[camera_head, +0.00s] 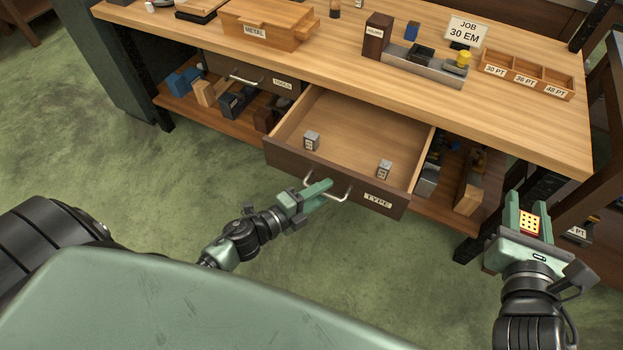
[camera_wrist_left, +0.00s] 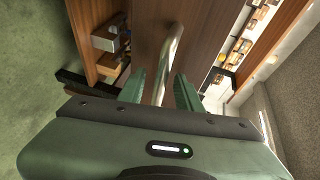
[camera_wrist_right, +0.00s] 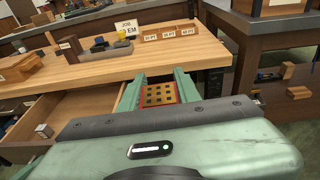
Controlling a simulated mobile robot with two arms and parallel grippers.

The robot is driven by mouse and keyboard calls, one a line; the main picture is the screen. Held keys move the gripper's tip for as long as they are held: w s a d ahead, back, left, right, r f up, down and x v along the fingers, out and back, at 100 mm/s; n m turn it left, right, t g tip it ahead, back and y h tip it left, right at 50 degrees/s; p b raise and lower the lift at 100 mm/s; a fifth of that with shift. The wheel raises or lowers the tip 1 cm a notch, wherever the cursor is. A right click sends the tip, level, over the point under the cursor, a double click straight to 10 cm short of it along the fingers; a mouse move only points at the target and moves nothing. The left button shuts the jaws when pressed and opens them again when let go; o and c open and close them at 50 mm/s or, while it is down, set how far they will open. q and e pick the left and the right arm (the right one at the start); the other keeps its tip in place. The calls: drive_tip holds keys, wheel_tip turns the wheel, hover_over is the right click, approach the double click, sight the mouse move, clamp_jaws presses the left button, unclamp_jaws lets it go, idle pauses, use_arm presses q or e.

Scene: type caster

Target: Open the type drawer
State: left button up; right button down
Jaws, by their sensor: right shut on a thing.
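The type drawer (camera_head: 376,200), labelled TYPE, stands pulled out from under the workbench, its inside showing. Two small grey blocks lie in it, one at the left (camera_head: 311,140) and one at the right (camera_head: 384,169). My left gripper (camera_head: 318,189) is at the left part of the drawer's metal handle (camera_head: 345,193). In the left wrist view the handle (camera_wrist_left: 172,52) runs between its fingers (camera_wrist_left: 160,88), with gaps showing. My right gripper (camera_head: 528,215) is shut on a red block with a dotted yellow face (camera_head: 529,223), also in the right wrist view (camera_wrist_right: 159,94), right of the drawer.
The shut TOOLS drawer (camera_head: 258,80) is left of it. On the benchtop (camera_head: 340,65) are a METAL box (camera_head: 262,28), a grey metal tray (camera_head: 438,72), a JOB 30 EM sign (camera_head: 465,30) and a three-part wooden tray (camera_head: 545,84). Green floor in front is clear.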

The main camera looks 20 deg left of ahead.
use_arm(q)
drive_tip(key=v, duration=1.1)
drive_tip(key=shift+s+a+b, duration=0.2)
drive_tip(key=shift+s+b, duration=0.1)
drive_tip(key=shift+b, duration=0.05)
drive_tip(key=s+a+f+n+g+y+p, duration=0.1)
drive_tip(key=s+a+f+n+g+y, duration=0.2)
drive_tip(key=f, duration=0.5)
drive_tip(key=s+a+f+n+g+y+p, duration=0.1)
drive_tip(key=s+f+n+p, duration=0.15)
drive_tip(key=f+n, duration=0.4)
drive_tip(key=s+a+f+n+g+y+p, duration=0.1)
drive_tip(key=s+f+n+g+y, duration=0.15)
drive_tip(key=f, duration=0.65)
drive_tip(key=s+d+f+n+g+p, duration=0.1)
drive_tip(key=s+f, duration=0.4)
drive_tip(key=s, duration=0.5)
drive_tip(key=s+d+f+n+g+p, duration=0.1)
drive_tip(key=s+d+f+n+g, duration=0.2)
drive_tip(key=s+f+n+g, duration=0.3)
drive_tip(key=s, duration=0.5)
drive_tip(key=shift+f+n+p, duration=0.25)
drive_tip(key=shift+n+p, duration=0.05)
drive_tip(key=shift+p, duration=0.1)
